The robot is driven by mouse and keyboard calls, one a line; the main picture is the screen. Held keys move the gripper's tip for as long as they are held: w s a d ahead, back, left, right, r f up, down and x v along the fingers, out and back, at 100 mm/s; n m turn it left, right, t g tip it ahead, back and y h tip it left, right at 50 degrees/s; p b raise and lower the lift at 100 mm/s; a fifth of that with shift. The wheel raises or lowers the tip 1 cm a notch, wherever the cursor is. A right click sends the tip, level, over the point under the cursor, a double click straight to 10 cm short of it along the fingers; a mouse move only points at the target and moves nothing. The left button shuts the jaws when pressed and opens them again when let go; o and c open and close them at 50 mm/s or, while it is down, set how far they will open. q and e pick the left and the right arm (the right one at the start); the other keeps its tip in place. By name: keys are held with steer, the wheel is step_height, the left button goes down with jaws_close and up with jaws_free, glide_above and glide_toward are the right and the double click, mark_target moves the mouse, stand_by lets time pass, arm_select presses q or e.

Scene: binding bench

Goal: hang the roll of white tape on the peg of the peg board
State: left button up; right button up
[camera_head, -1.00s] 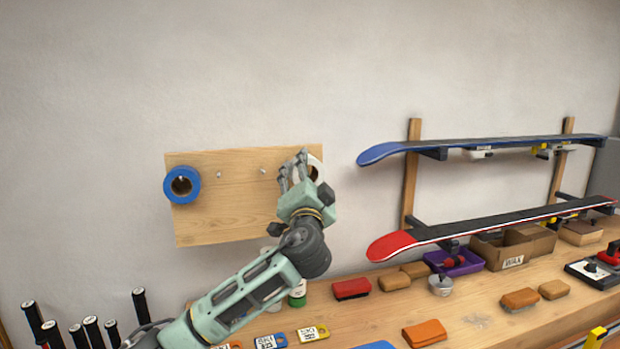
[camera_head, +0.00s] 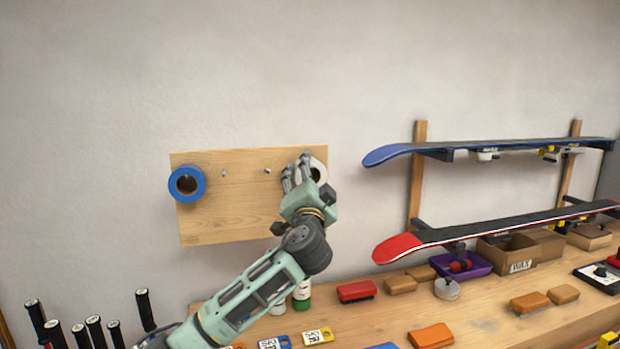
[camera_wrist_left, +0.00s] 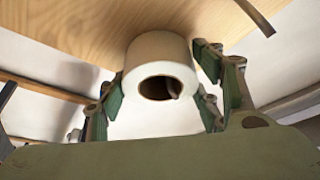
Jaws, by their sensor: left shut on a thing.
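The roll of white tape (camera_head: 320,170) is at the right end of the wooden peg board (camera_head: 225,222), partly hidden by my left gripper (camera_head: 298,172). In the left wrist view the white roll (camera_wrist_left: 155,50) is between the gripper's fingers, close to the board, with its hole facing the camera. A peg-like end shows inside the hole, so the roll appears to be around a peg. My left gripper is shut on the roll. Two bare pegs, one left (camera_head: 224,174) and one right (camera_head: 267,171), show on the board. My right gripper is out of view.
A blue tape roll (camera_head: 175,187) hangs at the board's left end. Below, the bench (camera_head: 400,314) holds brushes, boxes and bottles.

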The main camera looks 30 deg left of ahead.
arm_select(q)
steer(key=o, duration=1.1)
steer(key=shift+o, duration=0.5)
steer(key=shift+o, duration=0.6)
steer(key=s+d, duration=0.6)
steer(key=d, duration=0.1)
steer(key=shift+s+d, duration=0.25)
steer(key=shift+d, duration=0.1)
